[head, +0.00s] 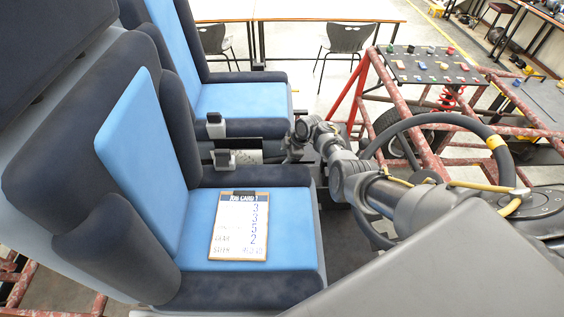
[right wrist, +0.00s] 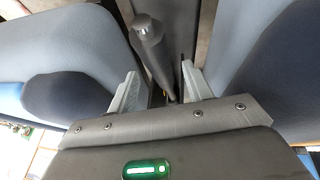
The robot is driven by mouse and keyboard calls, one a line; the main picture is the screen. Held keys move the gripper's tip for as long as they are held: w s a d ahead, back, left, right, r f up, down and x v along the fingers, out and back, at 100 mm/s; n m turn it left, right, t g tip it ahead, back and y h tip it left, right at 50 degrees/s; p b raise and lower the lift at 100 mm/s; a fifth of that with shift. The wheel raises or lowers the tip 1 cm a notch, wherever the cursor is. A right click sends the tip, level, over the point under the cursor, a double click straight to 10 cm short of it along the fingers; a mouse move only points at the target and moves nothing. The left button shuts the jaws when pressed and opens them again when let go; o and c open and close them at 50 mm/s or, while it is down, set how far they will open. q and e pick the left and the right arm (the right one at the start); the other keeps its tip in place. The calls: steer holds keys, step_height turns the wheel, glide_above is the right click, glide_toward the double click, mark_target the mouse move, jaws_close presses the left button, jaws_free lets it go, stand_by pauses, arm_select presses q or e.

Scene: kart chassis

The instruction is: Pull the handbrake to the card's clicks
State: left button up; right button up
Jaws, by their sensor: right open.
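The handbrake lever (right wrist: 152,55) shows in the right wrist view as a dark grey handle with a round button at its tip, between the two seats. My right gripper (right wrist: 158,92) is open, with one pale finger on each side of the lever. I cannot tell whether either finger touches it. In the head view my right gripper (head: 290,154) is down between the seats, and I cannot clearly make out the lever there. The job card (head: 240,227) lies on the near blue seat, with a column of handwritten numbers. My left gripper is not in view.
The near seat (head: 190,265) and far seat (head: 245,100) flank the gap where my right arm reaches in. Buckles (head: 222,158) stand between them. A red tube frame (head: 430,150) carries a dark panel (head: 425,66) with coloured controls at the right. Tables and chairs stand behind.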

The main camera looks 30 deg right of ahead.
mark_target(284, 157)
steer(key=b+x, duration=0.1)
steer(key=x, duration=0.3)
steer(key=shift+d+f+b, duration=0.1)
steer(key=shift+b, duration=0.3)
jaws_close()
